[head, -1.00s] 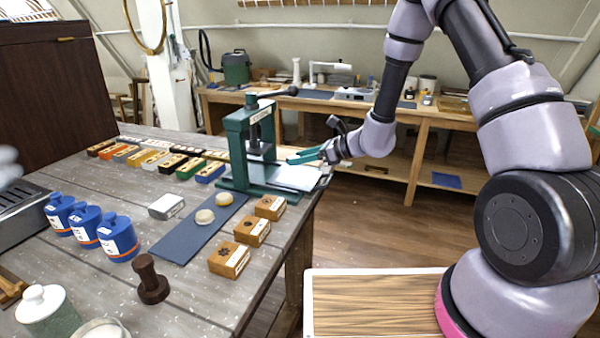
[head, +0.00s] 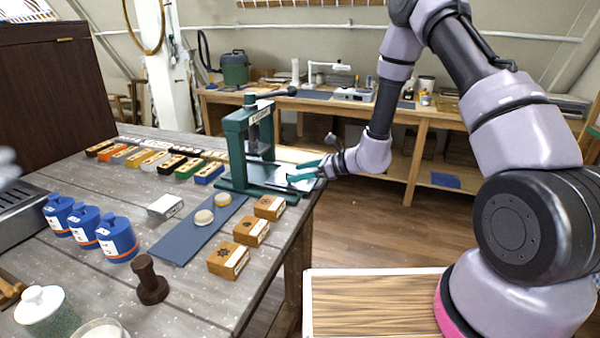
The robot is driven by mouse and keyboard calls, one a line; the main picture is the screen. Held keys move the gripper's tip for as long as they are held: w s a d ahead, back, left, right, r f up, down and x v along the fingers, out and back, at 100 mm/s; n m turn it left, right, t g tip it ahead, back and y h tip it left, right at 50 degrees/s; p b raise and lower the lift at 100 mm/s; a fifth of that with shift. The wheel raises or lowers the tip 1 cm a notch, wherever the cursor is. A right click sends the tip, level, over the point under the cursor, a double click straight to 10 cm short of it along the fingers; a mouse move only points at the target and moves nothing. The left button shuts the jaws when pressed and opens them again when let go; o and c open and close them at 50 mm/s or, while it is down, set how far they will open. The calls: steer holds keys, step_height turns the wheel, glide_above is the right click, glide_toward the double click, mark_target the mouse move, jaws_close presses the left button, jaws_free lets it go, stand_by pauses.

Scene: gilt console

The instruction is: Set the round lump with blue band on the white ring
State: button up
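Two small round pale lumps lie on a dark blue mat (head: 180,240) on the bench. The nearer lump (head: 204,217) is cream. The farther lump (head: 222,200) has a yellowish edge. I cannot make out a blue band on either, and I cannot pick out a white ring for certain. My gripper (head: 304,171) has teal fingers spread apart with nothing visible between them. It is at the right side of the green press, above its plate end, well to the right of the lumps.
Wooden blocks (head: 250,230) line the mat's right side.

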steer(key=shift+d+r, duration=0.1)
steer(key=shift+r, duration=0.1)
steer(key=v, duration=1.2)
steer(key=s+d+r+n+g+h, duration=0.1)
steer(key=s+r+n+g, duration=0.1)
steer(key=s+r+n, duration=0.5)
steer(key=s+d+r+n+g+h, duration=0.1)
steer(key=s+r+n+h, duration=0.2)
steer(key=r, duration=0.8)
steer(key=s+d+r+n+t+h, duration=0.5)
steer(key=s+d+r+n+h, duration=0.1)
steer(key=s+d+r, duration=0.6)
steer(key=shift+s+d+r+n+t+h, duration=0.2)
steer(key=shift+s+d+n+t+h, duration=0.15)
steer(key=shift+d+n, duration=0.4)
steer(key=shift+a, duration=0.15)
